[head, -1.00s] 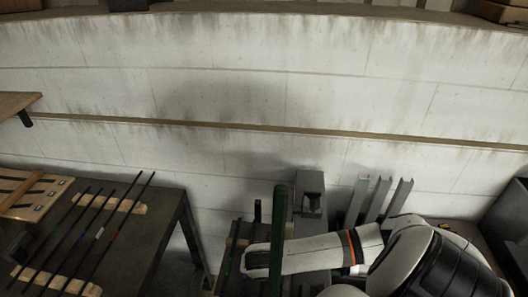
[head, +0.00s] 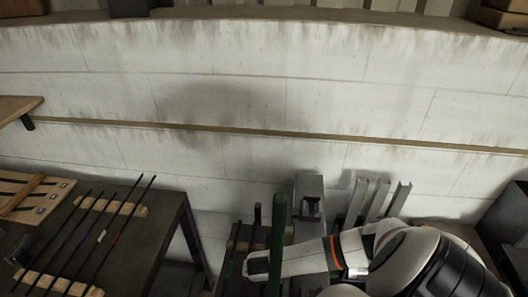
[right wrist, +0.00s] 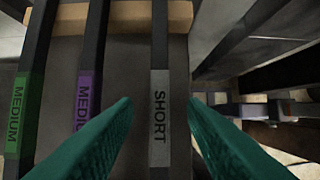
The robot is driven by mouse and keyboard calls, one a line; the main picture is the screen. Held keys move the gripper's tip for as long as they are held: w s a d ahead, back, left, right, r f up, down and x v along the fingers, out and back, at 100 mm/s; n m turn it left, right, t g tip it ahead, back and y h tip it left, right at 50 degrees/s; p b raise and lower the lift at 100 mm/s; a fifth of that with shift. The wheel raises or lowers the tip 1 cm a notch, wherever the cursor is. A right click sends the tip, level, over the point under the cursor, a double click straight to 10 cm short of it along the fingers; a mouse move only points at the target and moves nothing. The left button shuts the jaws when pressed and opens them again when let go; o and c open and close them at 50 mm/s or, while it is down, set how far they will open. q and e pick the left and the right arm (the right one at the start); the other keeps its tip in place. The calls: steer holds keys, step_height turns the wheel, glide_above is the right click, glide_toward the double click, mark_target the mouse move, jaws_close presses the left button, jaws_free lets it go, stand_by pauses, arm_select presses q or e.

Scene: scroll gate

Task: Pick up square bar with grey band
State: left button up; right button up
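The square bar with a grey band (right wrist: 160,118) shows in the right wrist view; it is dark and the band reads "SHORT". My right gripper (right wrist: 160,105) is open, with one green finger to each side of this bar in the picture. I cannot tell whether the fingertips are above the bar or down beside it. Nothing is held. In the head view my right arm reaches left over the rack area, and its fingers cannot be made out. My left gripper is not in view.
Beside it lie a bar with a purple band (right wrist: 84,104) and one with a green band (right wrist: 16,120), both reading "MEDIUM". A wooden support (right wrist: 120,18) crosses under the bars. Grey metal profiles (head: 380,198) stand right of a green post (head: 277,230). A left table (head: 155,205) holds several thin rods.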

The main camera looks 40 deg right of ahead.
jaws_close()
steer(key=shift+w, duration=0.1)
